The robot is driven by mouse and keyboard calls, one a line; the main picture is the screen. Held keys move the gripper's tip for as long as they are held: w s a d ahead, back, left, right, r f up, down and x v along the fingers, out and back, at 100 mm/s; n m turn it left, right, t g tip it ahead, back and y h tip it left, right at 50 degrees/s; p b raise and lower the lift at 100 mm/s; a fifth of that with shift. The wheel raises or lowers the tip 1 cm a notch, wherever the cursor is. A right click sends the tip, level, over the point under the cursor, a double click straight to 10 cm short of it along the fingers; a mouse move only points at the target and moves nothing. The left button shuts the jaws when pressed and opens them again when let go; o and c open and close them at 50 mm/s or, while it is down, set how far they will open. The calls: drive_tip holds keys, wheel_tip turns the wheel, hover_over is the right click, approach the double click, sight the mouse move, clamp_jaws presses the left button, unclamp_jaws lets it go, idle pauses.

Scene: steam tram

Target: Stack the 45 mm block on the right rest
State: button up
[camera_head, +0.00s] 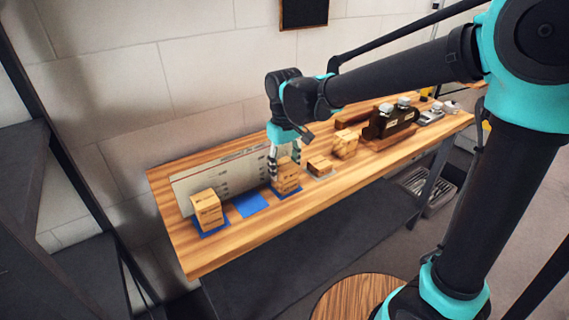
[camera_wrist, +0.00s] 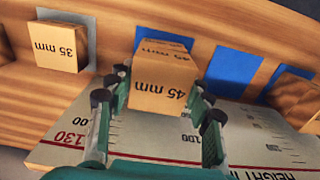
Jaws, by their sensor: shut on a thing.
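The 45 mm block (camera_wrist: 163,94) is a light wooden block with its size printed on it. My gripper (camera_head: 284,167) is shut on it, with a finger on each side in the wrist view (camera_wrist: 158,110). In the head view the block (camera_head: 287,184) is upright at the rightmost blue rest (camera_head: 284,195), whose edge shows around its foot. I cannot tell whether its underside touches. The middle blue rest (camera_head: 250,204) is bare. Another wooden block (camera_head: 207,210) stands on the left blue rest (camera_head: 212,232).
The 35 mm block (camera_wrist: 60,47) sits on a grey pad to the right of my gripper in the head view (camera_head: 319,165). A height board (camera_head: 220,174) stands close behind the rests. Larger wooden blocks (camera_head: 345,144) and a dark model (camera_head: 391,121) stand farther right.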

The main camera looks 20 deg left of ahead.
drive_tip(key=shift+f, duration=0.1)
drive_tip(key=o, duration=1.3)
drive_tip(key=shift+o, duration=0.5)
drive_tip(key=o, duration=0.5)
drive_tip(key=shift+r, duration=0.3)
drive_tip(key=shift+r, duration=0.35)
drive_tip(key=shift+r, duration=0.35)
drive_tip(key=shift+r, duration=0.25)
